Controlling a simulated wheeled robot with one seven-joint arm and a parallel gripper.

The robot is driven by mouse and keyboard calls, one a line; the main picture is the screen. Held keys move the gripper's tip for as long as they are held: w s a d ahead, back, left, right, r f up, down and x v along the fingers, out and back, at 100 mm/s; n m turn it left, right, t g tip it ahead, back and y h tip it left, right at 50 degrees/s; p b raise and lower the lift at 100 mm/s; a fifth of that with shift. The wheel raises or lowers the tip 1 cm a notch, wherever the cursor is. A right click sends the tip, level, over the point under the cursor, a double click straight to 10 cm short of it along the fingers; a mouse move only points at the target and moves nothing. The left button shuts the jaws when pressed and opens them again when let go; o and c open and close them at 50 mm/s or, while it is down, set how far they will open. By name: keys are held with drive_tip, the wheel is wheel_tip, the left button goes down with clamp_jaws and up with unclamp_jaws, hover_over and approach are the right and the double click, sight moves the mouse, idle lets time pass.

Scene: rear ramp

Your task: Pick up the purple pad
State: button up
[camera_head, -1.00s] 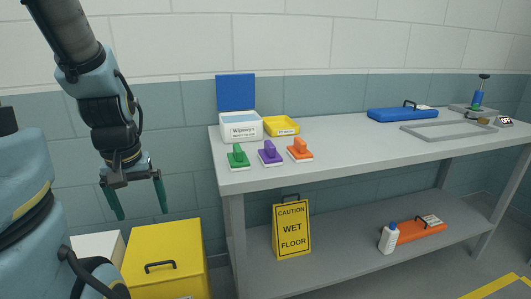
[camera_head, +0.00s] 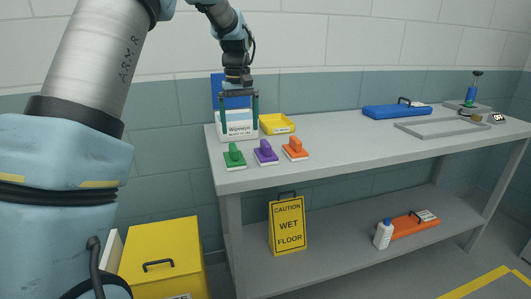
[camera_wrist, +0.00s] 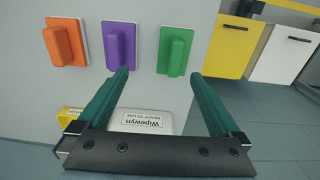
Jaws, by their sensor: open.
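The purple pad (camera_head: 265,152) stands near the left front of the grey table, between a green pad (camera_head: 234,156) and an orange pad (camera_head: 295,148). Each has a raised handle on a pale base. The purple pad also shows in the wrist view (camera_wrist: 119,46), with the green pad (camera_wrist: 174,50) to its right and the orange pad (camera_wrist: 64,43) to its left. My gripper (camera_head: 239,125) is open and empty, in front of the white wipes box and above the pads. In the wrist view its fingertips (camera_wrist: 160,74) lie apart, the left one close to the purple pad's lower edge in the picture.
The white wipes box (camera_head: 239,133) with a raised blue lid and a yellow tray (camera_head: 278,125) stand behind the pads. A blue case (camera_head: 397,111) and a grey frame (camera_head: 440,128) lie farther right. The table's middle is clear. A yellow bin (camera_head: 162,262) stands at lower left.

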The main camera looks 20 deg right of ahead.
drive_tip(key=r, duration=0.1)
hover_over(265, 142)
drive_tip(key=shift+w+a+r, duration=0.15)
drive_tip(key=shift+w+a, duration=0.05)
drive_tip(key=shift+w, duration=0.15)
drive_tip(key=shift+d+f, duration=0.15)
drive_tip(key=shift+f, duration=0.15)
wheel_tip(265, 142, down, 5)
drive_tip(key=shift+r+p, duration=0.1)
drive_tip(key=shift+p, duration=0.5)
drive_tip(key=shift+s+d+f+p, duration=0.15)
drive_tip(key=shift+f+p, duration=0.35)
drive_tip(key=shift+f, duration=0.8)
drive_tip(key=shift+s+f+p, duration=0.1)
drive_tip(key=shift+f+p, duration=0.35)
drive_tip(key=shift+f, duration=0.85)
drive_tip(key=c, duration=1.3)
drive_tip(key=shift+r, duration=0.15)
wheel_tip(265, 142, up, 10)
drive_tip(key=shift+f+b, duration=0.1)
drive_tip(key=shift+b, duration=1.1)
